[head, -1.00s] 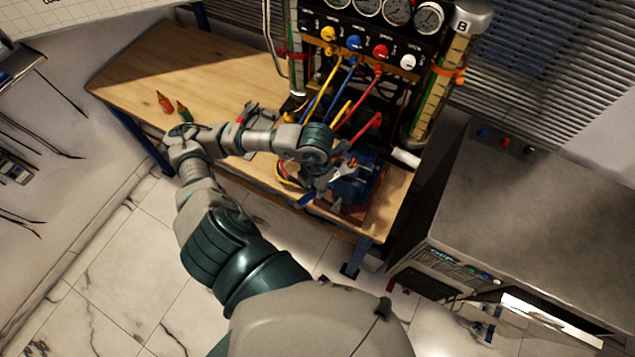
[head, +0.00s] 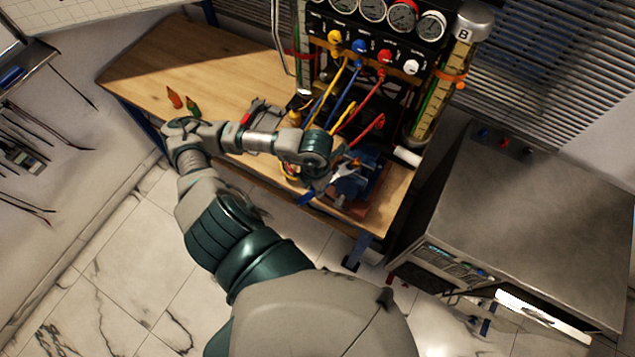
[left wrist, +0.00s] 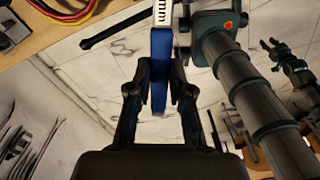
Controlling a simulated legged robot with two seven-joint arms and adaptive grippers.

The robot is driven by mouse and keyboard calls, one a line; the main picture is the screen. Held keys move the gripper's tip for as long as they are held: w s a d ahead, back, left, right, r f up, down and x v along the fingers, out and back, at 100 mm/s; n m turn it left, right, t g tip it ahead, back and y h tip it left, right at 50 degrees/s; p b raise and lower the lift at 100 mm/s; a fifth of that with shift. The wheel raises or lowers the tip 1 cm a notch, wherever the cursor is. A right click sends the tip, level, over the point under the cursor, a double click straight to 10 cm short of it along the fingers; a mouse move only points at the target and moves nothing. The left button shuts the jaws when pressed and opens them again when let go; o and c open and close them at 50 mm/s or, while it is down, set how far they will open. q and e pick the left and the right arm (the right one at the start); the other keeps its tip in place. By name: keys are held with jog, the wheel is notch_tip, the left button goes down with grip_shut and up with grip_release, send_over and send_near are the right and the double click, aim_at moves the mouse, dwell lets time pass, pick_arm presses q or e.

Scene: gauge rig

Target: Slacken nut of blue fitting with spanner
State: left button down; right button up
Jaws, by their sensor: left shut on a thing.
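My left gripper (head: 316,186) is low at the bench's front edge, beside the blue vise (head: 357,187). In the left wrist view its two fingers (left wrist: 159,88) are shut on the blue handle of the spanner (left wrist: 160,62), whose pale upper part runs out of the top of the picture. In the head view a pale metal piece (head: 346,170), likely the spanner's head, shows at the vise. The nut cannot be made out, nor whether the spanner is around it. A blue fitting (head: 360,46) with a blue hose is on the gauge panel. My right gripper is not in view.
Yellow, blue and red hoses (head: 367,128) hang from the panel close behind my left wrist. Red and green pointed items (head: 174,98) lie on the wooden bench (head: 225,70). A grey metal cabinet (head: 540,210) stands at the right. The bench's left part is mostly clear.

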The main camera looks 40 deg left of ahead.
pick_arm(q)
jog(key=shift+s+a+p, duration=0.2)
jog(key=shift+s+p, duration=0.65)
jog(key=shift+s, duration=0.35)
